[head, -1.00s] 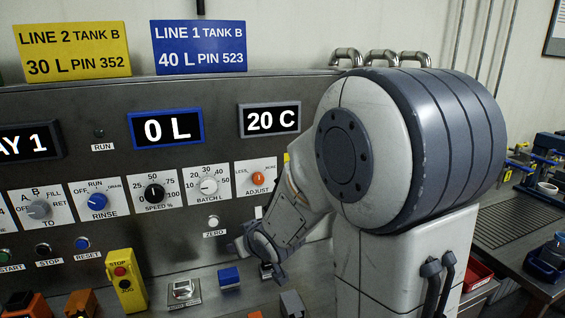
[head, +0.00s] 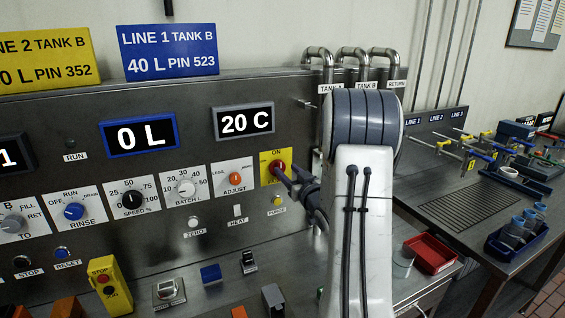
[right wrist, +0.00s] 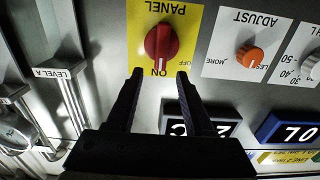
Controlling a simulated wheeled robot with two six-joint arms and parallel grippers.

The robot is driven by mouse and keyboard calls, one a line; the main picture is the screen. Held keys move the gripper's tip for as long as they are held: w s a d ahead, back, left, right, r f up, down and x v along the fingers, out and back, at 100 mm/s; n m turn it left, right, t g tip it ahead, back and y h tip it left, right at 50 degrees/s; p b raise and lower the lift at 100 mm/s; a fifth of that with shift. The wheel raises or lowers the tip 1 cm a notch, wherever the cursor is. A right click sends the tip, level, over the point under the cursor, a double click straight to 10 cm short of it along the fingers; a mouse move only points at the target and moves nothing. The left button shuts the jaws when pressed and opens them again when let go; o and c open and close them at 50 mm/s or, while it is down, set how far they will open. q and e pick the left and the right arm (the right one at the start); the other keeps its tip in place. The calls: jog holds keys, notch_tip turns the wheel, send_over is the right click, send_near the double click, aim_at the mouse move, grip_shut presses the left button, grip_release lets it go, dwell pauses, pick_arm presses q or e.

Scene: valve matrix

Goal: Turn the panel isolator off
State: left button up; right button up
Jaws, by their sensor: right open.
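The panel isolator is a red rotary knob (right wrist: 161,42) on a yellow plate marked PANEL, ON and OFF. In the right wrist view, which is upside down, its white mark points to ON. In the head view the red knob (head: 277,167) is partly hidden by my right gripper (head: 287,175). My right gripper is open in the wrist view (right wrist: 159,76). Its two fingers point at the knob, one towards each side, with the tips just short of it and nothing between them. My left gripper is not in view.
Left of the isolator is the orange ADJUST knob (head: 236,178). Below are the HEAT switch (head: 237,210) and the yellow PURGE button (head: 277,199). Pipes (head: 352,58) stand above the panel. A red tray (head: 431,254) lies to the right on the bench.

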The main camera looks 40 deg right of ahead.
aim_at(281, 164)
jog(key=shift+p+x, duration=0.5)
jog(key=shift+x, duration=1.4)
grip_shut()
